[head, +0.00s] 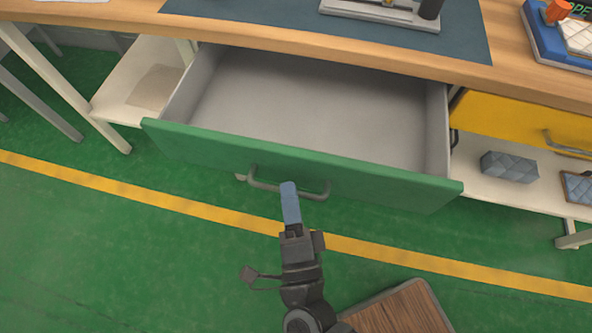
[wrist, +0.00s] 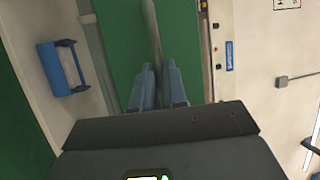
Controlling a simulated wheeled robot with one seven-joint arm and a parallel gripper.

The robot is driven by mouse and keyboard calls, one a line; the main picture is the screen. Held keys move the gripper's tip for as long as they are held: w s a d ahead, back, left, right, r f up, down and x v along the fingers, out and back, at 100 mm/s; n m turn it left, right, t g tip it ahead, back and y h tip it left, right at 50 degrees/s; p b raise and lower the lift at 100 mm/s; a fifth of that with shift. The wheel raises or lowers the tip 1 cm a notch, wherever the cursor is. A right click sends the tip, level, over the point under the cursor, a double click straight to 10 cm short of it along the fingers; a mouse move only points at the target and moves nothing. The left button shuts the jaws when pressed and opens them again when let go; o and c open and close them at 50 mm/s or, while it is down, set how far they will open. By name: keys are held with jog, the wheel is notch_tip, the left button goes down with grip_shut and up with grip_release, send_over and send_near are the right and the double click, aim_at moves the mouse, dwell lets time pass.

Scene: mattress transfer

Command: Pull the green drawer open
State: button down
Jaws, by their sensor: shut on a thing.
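The green drawer (head: 330,172) stands pulled out below the wooden workbench in the head view, and its grey inside (head: 310,105) looks empty. Its grey bar handle (head: 318,192) is on the front panel. My gripper (head: 289,190) is at the middle of this handle, shut on it, and its fingers hide part of the bar. In the wrist view, the blue fingers of my gripper (wrist: 158,85) close around the grey handle (wrist: 150,30), with the green drawer front (wrist: 122,40) behind.
A yellow drawer (head: 520,125) is at the right, above a shelf with a grey padded block (head: 510,167). The bench top (head: 300,42) bears a dark mat and a blue tray (head: 560,45). Green floor with a yellow line lies in front.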

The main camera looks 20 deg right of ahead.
jog(key=shift+s+a, duration=0.3)
jog(key=shift+s, duration=0.1)
jog(key=c, duration=1.2)
grip_release()
jog(key=shift+o, duration=0.2)
jog(key=b+v, duration=0.1)
jog(key=v, duration=0.6)
jog(key=shift+s, duration=0.35)
jog(key=shift+a+f, duration=0.1)
jog(key=s+d+r+n+g+y+p, duration=0.2)
jog(key=s+d+r+n+g+y, duration=0.2)
jog(key=s+d+r+n, duration=0.9)
jog(key=d+r+n, duration=0.3)
jog(key=n, duration=0.3)
jog(key=shift+n+g+p, duration=0.3)
jog(key=shift+n+p, duration=0.1)
